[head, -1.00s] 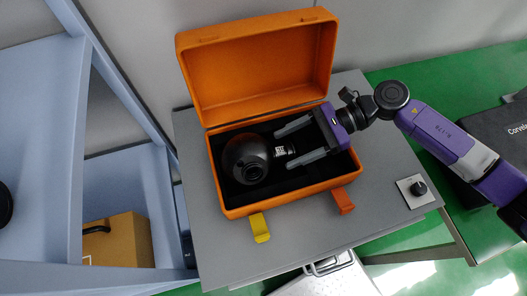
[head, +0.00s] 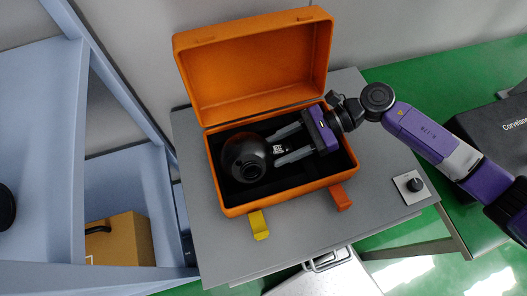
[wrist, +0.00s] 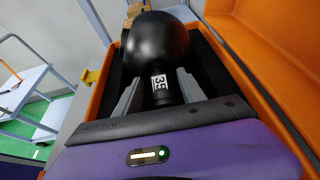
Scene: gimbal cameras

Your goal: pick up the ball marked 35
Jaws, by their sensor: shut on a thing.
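The black ball (head: 245,158) lies in the open orange case (head: 290,193) on the grey cabinet top. In the wrist view the ball (wrist: 157,48) fills the upper middle, and a white label reading 35 (wrist: 159,82) is on its neck. My gripper (head: 274,148) reaches in from the right, low in the case. Its grey fingers (wrist: 160,90) lie on either side of the neck and are shut on it. Whether the ball touches the case floor cannot be told.
The case's raised lid (head: 255,65) stands behind. A yellow latch (head: 259,225) and an orange latch (head: 340,198) hang at the front. A black knob on a plate (head: 414,184) is at right. A blue shelf frame (head: 115,85) stands at left.

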